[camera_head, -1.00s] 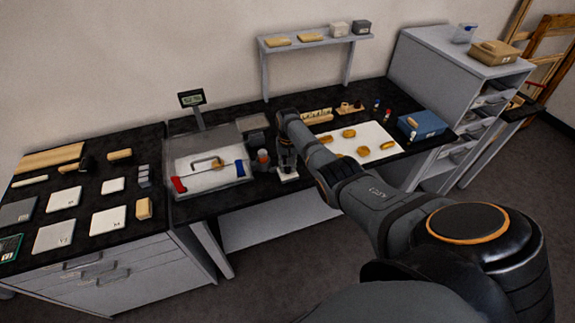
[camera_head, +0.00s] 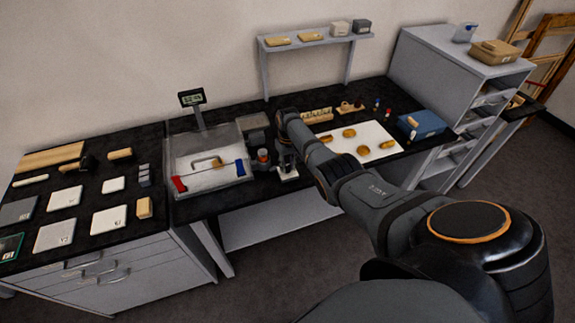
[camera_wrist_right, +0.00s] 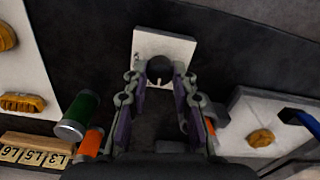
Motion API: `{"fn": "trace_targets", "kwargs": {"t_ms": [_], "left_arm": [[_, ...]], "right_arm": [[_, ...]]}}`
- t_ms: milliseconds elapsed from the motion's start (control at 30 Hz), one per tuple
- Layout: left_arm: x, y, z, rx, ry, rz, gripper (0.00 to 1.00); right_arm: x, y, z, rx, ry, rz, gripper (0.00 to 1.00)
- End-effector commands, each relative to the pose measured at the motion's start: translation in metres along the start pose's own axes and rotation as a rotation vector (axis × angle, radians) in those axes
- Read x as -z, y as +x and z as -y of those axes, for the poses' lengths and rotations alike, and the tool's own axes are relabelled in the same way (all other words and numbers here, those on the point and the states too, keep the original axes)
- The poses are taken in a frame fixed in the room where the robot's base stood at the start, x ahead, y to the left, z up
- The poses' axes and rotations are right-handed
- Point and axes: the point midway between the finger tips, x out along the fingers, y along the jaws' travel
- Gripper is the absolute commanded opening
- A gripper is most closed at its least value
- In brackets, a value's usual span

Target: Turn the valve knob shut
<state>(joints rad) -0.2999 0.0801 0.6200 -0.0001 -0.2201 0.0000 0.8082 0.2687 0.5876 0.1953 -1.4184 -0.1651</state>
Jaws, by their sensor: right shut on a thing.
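The valve knob (camera_wrist_right: 159,68) is a dark round knob on a white square plate (camera_wrist_right: 178,45) in the right wrist view. A small pale mark shows at the knob's near edge. My right gripper (camera_wrist_right: 160,78) has one finger on each side of the knob and is shut on it. In the head view my right gripper (camera_head: 286,160) points down over the white plate (camera_head: 289,175) on the black bench, and the gripper hides the knob. My left gripper is not in view.
A clear-walled tray (camera_head: 210,184) with a red-and-blue-ended frame stands left of the gripper. An orange-and-dark jar (camera_head: 263,158) stands close beside it. A white board (camera_head: 372,134) with golden pieces and a blue box (camera_head: 421,125) lie to the right.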

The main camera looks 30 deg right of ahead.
Motion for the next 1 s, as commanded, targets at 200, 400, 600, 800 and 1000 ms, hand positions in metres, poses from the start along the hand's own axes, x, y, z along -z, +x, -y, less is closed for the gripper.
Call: {"fn": "trace_targets", "kwargs": {"t_ms": [200, 400, 600, 800, 1000], "left_arm": [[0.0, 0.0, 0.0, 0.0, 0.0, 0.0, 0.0], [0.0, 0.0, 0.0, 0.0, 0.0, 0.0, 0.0], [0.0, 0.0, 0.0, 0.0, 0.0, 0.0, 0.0], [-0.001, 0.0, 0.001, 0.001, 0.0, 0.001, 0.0], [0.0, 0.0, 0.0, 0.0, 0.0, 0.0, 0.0]], "right_arm": [[0.001, -0.001, 0.0, 0.0, -0.001, -0.002, 0.0], [0.001, -0.001, 0.0, 0.0, 0.0, -0.002, 0.45], [0.0, 0.0, 0.0, 0.0, 0.001, -0.001, 0.49], [0.001, -0.005, -0.001, 0.0, 0.001, -0.003, 0.49], [0.002, -0.043, -0.001, -0.003, 0.0, -0.008, 0.49]]}}
